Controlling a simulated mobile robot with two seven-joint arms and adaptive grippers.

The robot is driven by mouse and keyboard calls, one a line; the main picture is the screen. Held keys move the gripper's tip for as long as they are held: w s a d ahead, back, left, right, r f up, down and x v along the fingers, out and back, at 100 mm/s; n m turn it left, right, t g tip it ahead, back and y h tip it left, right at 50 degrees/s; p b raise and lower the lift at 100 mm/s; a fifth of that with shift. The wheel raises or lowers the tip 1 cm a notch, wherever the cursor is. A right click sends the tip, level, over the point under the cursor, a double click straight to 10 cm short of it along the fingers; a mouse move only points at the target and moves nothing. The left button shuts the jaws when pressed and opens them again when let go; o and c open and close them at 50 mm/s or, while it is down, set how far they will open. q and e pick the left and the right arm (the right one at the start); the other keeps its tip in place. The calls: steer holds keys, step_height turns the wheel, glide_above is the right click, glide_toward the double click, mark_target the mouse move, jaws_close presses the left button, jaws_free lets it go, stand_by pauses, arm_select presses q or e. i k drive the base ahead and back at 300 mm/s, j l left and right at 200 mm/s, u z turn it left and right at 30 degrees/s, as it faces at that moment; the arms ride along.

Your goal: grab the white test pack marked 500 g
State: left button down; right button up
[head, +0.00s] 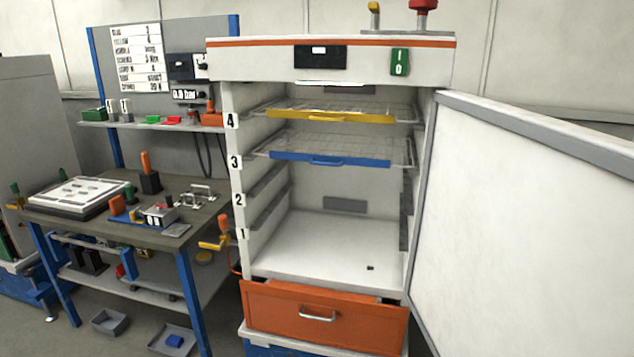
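I cannot make out a white pack marked 500 g in the head view. Small items stand on the workbench (185,232) and on the shelf (150,124) above it, but their markings are too small to read. A small grey-white block (158,214) with dark lettering sits on a blue base on the bench. The open cabinet (330,245) has a bare floor except for a tiny dark object (370,268). Neither of my grippers is in view.
The cabinet door (530,220) stands wide open to the right. A yellow-fronted rack (330,116) and a blue-fronted rack (330,159) sit at levels 4 and 3. An orange drawer (318,318) is below. Grey bins (110,322) lie on the floor.

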mark_target(103, 242)
steer(key=i+j+u, duration=0.35)
steer(key=i+j, duration=0.45)
steer(key=j, duration=0.1)
